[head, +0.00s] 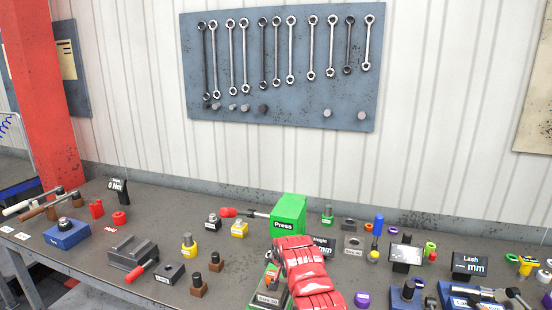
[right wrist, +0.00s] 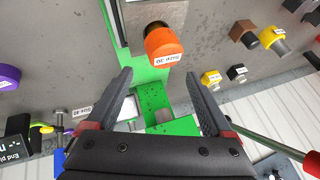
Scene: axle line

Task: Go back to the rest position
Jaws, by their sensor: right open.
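My right arm (head: 308,275) shows red in the head view, reaching up from the lower edge in front of the green press (head: 288,210). In the right wrist view my right gripper (right wrist: 158,76) is open, its two dark fingers spread with nothing held between them. The green press frame (right wrist: 172,126) shows between and beyond the fingers. My left gripper is in neither view.
The grey bench (head: 215,260) is crowded with small parts. A grey block (head: 133,255) and a blue block (head: 67,233) stand at the left. A wrench board (head: 280,65) hangs on the back wall. Space above the bench looks free.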

